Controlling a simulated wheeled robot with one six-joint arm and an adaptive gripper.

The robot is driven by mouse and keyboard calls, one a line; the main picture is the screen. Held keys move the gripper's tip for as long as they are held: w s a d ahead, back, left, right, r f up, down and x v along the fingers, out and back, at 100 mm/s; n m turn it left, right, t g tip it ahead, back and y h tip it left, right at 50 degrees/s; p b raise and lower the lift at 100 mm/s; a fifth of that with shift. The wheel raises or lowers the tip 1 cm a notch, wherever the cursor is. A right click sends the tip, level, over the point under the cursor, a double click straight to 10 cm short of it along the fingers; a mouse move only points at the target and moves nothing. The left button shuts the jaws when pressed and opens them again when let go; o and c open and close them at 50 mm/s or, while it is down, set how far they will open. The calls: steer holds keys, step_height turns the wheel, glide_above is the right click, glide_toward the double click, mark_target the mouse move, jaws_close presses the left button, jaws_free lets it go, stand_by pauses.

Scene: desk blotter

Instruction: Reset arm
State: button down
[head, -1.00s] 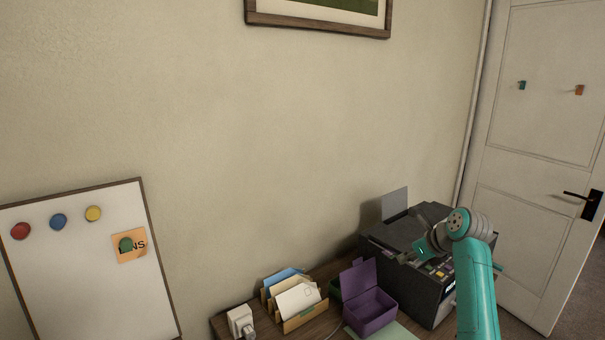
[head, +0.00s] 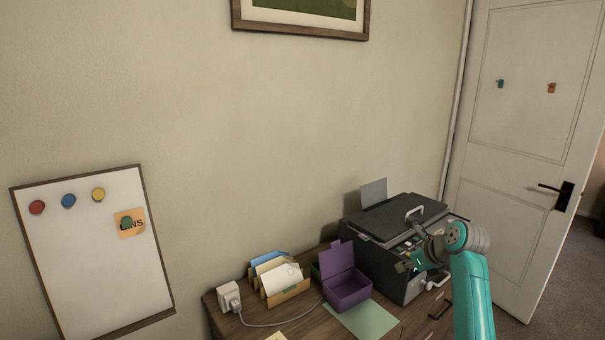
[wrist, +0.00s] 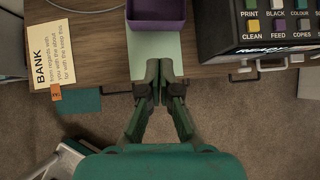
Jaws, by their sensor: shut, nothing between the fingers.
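My gripper (wrist: 160,85) is shut and empty in the wrist view, its dark green fingers together. It hangs above the front edge of the wooden desk (wrist: 105,50), over the carpet and the edge of a pale green blotter (wrist: 172,48). In the head view my teal arm stands at the lower right, folded in front of the printer. The fingertips are hard to make out there.
A black printer (head: 385,250) stands at the desk's right, an open purple box (head: 347,290) beside it. Letter holder (head: 287,295) and white plug block (head: 230,297) sit left. A note card (wrist: 62,60) lies on the desk. The door (head: 520,150) is at right.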

steer(key=s+a+f+n+t, duration=0.1)
steer(key=s+f+n, duration=0.1)
steer(key=s+f, duration=0.35)
steer(key=s+a+f+n+h, duration=0.1)
steer(key=s+a+f+n, duration=0.1)
steer(key=f, duration=0.7)
steer(key=s+a+f+n+t, duration=0.1)
steer(key=s+f, duration=0.3)
steer(key=f, duration=0.3)
steer(key=s+a+f+n+t+h, duration=0.15)
steer(key=s+f+n, duration=0.3)
steer(key=s, duration=0.45)
steer(key=s+a+f+n+h, duration=0.1)
steer(key=s+a+f+n, duration=0.3)
steer(key=s, duration=0.6)
steer(key=s+r+n+t, duration=0.25)
steer(key=s+n, duration=0.35)
steer(key=s, duration=1.4)
steer(key=s+r+n+t, duration=0.1)
steer(key=s+r+n, duration=0.8)
steer(key=s+r, duration=0.7)
steer(key=shift+s+r+n+t, duration=0.25)
steer(key=shift+n+t, duration=0.05)
steer(key=shift+n, duration=0.05)
